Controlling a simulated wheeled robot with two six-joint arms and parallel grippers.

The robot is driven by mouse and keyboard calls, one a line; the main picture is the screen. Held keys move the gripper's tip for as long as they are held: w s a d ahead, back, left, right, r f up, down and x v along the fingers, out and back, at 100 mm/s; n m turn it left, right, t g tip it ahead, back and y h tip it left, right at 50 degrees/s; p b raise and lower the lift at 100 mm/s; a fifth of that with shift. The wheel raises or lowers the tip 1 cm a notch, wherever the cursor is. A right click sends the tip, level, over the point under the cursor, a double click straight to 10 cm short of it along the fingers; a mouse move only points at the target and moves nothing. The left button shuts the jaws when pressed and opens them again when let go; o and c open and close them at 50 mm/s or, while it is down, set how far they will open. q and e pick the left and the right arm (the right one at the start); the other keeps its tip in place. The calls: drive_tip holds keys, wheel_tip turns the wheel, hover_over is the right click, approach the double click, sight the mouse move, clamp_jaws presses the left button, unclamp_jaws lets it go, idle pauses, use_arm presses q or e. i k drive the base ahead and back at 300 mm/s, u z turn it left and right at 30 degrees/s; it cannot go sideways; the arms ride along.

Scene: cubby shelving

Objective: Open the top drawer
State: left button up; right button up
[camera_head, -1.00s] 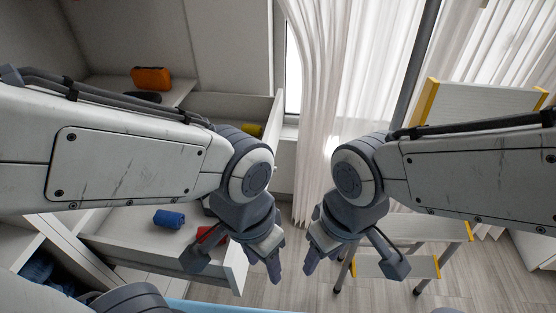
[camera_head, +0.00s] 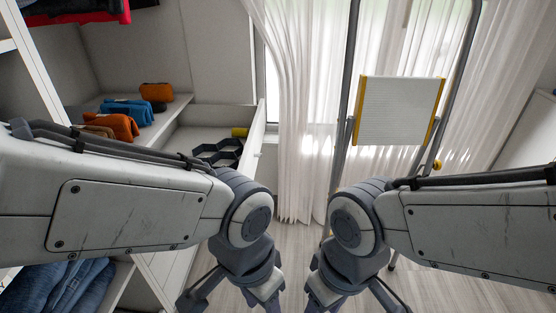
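An upper drawer (camera_head: 258,135) is pulled out from the white cabinet at left of centre. Its pale front panel stands edge-on, and a dark honeycomb divider (camera_head: 217,151) and a yellow rolled item (camera_head: 240,132) lie inside. My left arm hides its lower part. My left gripper (camera_head: 270,300) hangs below and in front of the drawer, cut by the bottom edge. My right gripper (camera_head: 322,303) hangs beside it to the right, also cut off. Neither visibly touches the drawer. Nothing shows in either gripper, but their finger gaps are not clear.
Folded orange (camera_head: 120,126) and blue (camera_head: 128,111) clothes and an orange pouch (camera_head: 156,92) lie on the shelf left of the drawer. Jeans (camera_head: 58,285) fill a lower cubby. A stepladder (camera_head: 400,110) stands before white curtains at right. Some wooden floor is clear.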

sight(203, 132)
drive_tip(key=z, duration=1.45)
drive_tip(key=i, duration=0.95)
drive_tip(key=u, duration=2.65)
drive_tip(key=i, duration=0.5)
drive_tip(key=z, duration=0.05)
